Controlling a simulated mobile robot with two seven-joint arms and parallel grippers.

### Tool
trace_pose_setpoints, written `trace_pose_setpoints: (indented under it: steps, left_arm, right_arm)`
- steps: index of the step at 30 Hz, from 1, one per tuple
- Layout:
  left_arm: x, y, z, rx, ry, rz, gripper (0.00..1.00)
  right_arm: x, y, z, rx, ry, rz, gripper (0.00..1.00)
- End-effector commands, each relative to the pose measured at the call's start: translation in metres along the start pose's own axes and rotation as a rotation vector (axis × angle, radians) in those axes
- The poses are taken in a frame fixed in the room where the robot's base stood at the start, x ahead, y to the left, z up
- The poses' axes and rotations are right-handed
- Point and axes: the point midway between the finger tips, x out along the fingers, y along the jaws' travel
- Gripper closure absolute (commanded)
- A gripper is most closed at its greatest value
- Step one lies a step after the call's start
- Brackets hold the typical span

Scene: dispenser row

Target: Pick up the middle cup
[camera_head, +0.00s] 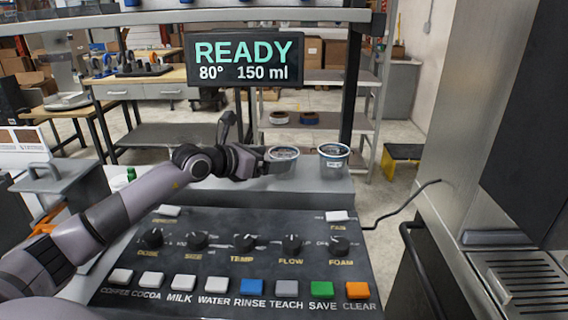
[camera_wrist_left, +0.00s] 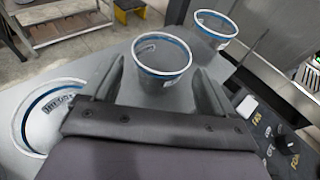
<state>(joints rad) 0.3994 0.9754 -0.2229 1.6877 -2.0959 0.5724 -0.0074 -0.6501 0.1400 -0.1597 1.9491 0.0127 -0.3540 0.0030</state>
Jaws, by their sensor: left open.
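The middle cup (camera_wrist_left: 162,58), white with a blue band near its rim, stands upright and open-topped ahead of my left gripper (camera_wrist_left: 160,78). In the left wrist view the two fingers are apart, one on each side of the cup's lower part; I cannot tell whether they touch it. In the head view my left gripper (camera_head: 268,164) reaches in from the left and partly covers the middle cup (camera_head: 284,152). A cup to the right (camera_head: 333,161) stands clear. A third cup (camera_wrist_left: 40,125) shows at the left in the wrist view, hidden by my arm in the head view.
The cups stand on a grey counter (camera_head: 308,184) behind a control panel (camera_head: 215,267) with knobs and coloured buttons. A display (camera_head: 243,60) reading READY hangs above. A steel machine (camera_head: 455,140) stands at the right.

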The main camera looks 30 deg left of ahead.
Motion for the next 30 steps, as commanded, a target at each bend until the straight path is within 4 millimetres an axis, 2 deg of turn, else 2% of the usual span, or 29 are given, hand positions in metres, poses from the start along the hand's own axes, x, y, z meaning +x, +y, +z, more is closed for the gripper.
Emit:
trace_pose_setpoints:
  steps: [5,15,25,26,27,29,30]
  left_arm:
    - [0.011,0.0,0.001,-0.004,-0.002,0.0,0.13]
    - [0.049,-0.001,0.001,-0.003,-0.001,-0.001,0.13]
    - [0.053,-0.001,0.0,0.001,0.001,-0.001,0.13]
    - [0.053,-0.001,0.0,0.001,0.001,-0.001,0.19]
    - [0.053,-0.001,0.0,0.001,0.001,-0.001,0.32]
    - [0.053,-0.001,0.0,0.001,0.001,-0.001,0.5]
    - [0.053,-0.001,0.0,0.0,0.001,-0.001,0.51]
  right_arm:
    - [-0.001,0.0,-0.002,0.0,0.0,0.0,0.57]
    - [-0.004,0.0,-0.005,0.0,0.0,0.0,0.57]
    - [-0.004,0.0,-0.005,0.0,0.0,0.001,0.57]
    - [-0.004,0.0,-0.005,0.0,0.0,0.001,0.57]
    - [-0.004,0.0,-0.005,0.0,0.0,0.001,0.57]
    - [-0.004,0.0,-0.005,0.0,0.0,0.001,0.57]
    - [-0.004,0.0,-0.005,0.0,0.0,0.001,0.57]
